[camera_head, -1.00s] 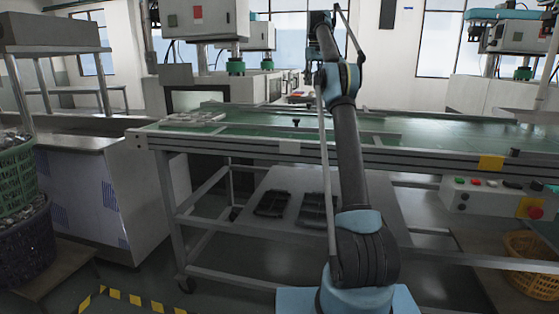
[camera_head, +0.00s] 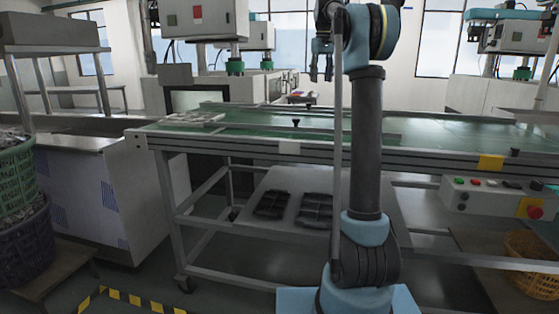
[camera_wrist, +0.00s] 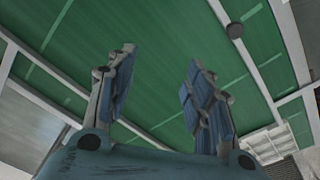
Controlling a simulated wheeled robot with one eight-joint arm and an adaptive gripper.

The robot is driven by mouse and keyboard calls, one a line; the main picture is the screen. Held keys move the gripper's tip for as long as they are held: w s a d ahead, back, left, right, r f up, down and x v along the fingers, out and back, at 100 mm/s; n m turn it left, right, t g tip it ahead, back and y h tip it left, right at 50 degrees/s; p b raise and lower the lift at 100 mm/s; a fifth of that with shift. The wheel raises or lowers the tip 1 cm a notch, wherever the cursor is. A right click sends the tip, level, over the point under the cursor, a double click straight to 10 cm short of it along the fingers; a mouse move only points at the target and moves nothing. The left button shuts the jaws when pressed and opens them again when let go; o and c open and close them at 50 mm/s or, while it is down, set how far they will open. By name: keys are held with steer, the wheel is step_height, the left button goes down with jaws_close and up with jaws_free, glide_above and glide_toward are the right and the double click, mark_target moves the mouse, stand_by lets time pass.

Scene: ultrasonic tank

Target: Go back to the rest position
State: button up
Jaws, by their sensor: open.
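My gripper (camera_wrist: 160,90) is open and empty in the wrist view, its two blue-padded fingers apart above the green conveyor belt (camera_wrist: 170,35). In the head view my gripper (camera_head: 321,68) hangs pointing down beside my raised, folded arm, high above the far side of the green conveyor belt (camera_head: 440,132). Nothing is between the fingers.
A pale tray (camera_head: 195,119) lies on the belt's left end. Two black trays (camera_head: 272,203) (camera_head: 315,211) lie on the shelf below. A control box (camera_head: 490,198) is at right. Stacked baskets (camera_head: 20,215) stand at left. A yellow basket (camera_head: 535,262) is at lower right.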

steer(key=s+f+m, duration=0.1)
steer(key=s+f, duration=0.4)
steer(key=s, duration=0.9)
steer(key=s+d+f+m+t, duration=0.1)
steer(key=s+f+m, duration=0.2)
steer(key=s+f, duration=3.2)
steer(key=shift+s+d+f, duration=0.15)
steer(key=shift+s+f, duration=0.25)
steer(key=shift+f, duration=0.4)
steer(key=shift+w+f, duration=0.2)
steer(key=shift+w, duration=0.25)
